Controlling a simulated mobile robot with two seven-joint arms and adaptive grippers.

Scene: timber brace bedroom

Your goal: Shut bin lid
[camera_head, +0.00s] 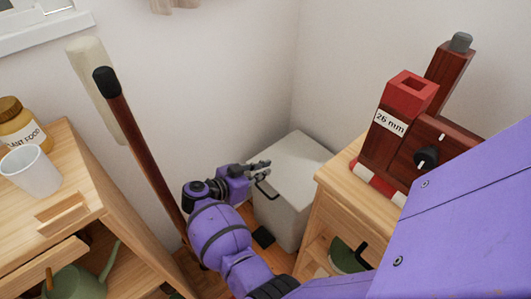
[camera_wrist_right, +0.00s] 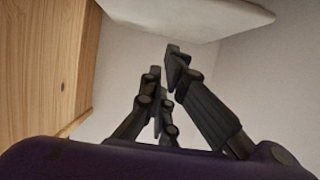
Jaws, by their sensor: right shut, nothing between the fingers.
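A pale grey bin (camera_head: 285,210) stands on the floor in the corner, with a black pedal (camera_head: 263,238) at its foot. Its flat lid (camera_head: 303,153) lies across the top and looks down or nearly down; I cannot tell whether it is fully shut. My right gripper (camera_head: 266,169) is shut and empty at the lid's left edge; contact is unclear. The wrist view shows its fingers (camera_wrist_right: 172,75) below a pale slab (camera_wrist_right: 190,15), apparently the lid. My left gripper is not in view.
A wooden cabinet (camera_head: 325,206) with a red device (camera_head: 385,140) stands close to the bin's right. At left, a wooden shelf unit (camera_head: 75,170) holds a white cup (camera_head: 30,170) and a jar (camera_head: 17,125). A long dark handle (camera_head: 140,140) leans by the wall.

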